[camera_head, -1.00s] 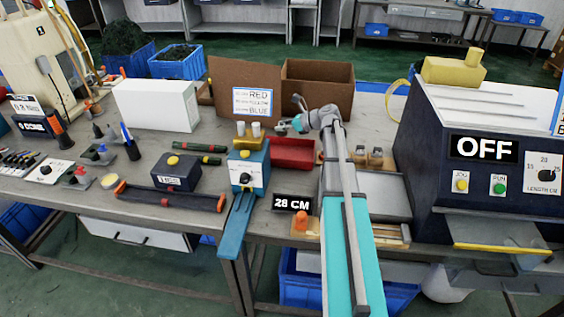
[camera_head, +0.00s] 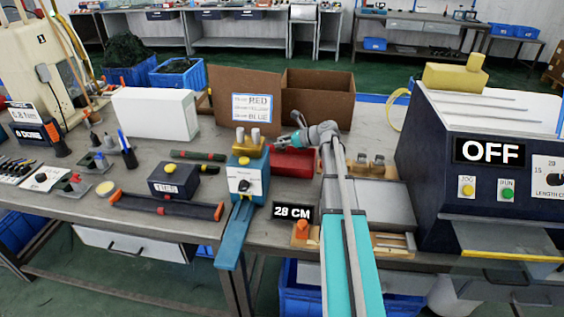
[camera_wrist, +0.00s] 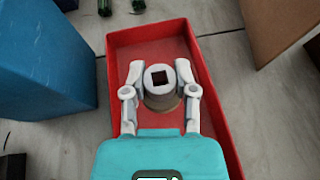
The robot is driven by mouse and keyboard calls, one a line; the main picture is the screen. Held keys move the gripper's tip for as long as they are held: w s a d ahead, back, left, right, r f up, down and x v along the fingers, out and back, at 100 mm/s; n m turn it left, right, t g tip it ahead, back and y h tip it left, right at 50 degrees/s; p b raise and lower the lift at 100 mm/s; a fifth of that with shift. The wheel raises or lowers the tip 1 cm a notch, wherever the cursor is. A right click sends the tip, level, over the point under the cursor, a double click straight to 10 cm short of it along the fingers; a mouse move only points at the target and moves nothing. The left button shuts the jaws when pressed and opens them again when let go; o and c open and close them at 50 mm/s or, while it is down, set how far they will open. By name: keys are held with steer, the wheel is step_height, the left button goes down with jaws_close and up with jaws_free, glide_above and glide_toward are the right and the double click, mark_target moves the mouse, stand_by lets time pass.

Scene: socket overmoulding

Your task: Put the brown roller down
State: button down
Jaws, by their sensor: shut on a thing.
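In the wrist view my gripper (camera_wrist: 160,84) is shut on a round piece, the roller (camera_wrist: 162,102), with a pale grey end, a dark square hole in it and a tan-brown lower edge. The roller is over or inside the red tray (camera_wrist: 119,42); whether it touches the floor of the tray I cannot tell. In the head view my gripper (camera_head: 284,142) is at the back of the red tray (camera_head: 292,165), and the roller is not clearly visible there.
A blue machine (camera_head: 248,178) stands left of the tray; its blue side (camera_wrist: 45,65) is close in the wrist view. A cardboard box (camera_head: 325,95) stands behind. Small metal parts (camera_head: 370,168) and a dark machine marked OFF (camera_head: 440,190) are to the right.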

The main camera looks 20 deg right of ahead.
mark_target(281, 164)
steer(key=shift+f+b, duration=1.05)
steer(key=shift+f, duration=0.35)
steer(key=shift+f, duration=0.1)
steer(key=shift+f+b, duration=1.8)
steer(key=shift+b, duration=0.05)
steer(key=shift+f, duration=0.15)
steer(key=shift+c, duration=2)
jaws_free()
steer(key=shift+r, duration=0.2)
steer(key=shift+s+d+r, duration=0.15)
steer(key=shift+s, duration=0.05)
steer(key=p+v, duration=0.4)
steer(key=v, duration=0.6)
steer(key=shift+s+d+r, duration=0.1)
steer(key=shift+d+r, duration=0.05)
steer(key=shift+s+d+r+p, duration=0.1)
steer(key=shift+s+d+p, duration=0.2)
steer(key=shift+s+d, duration=0.05)
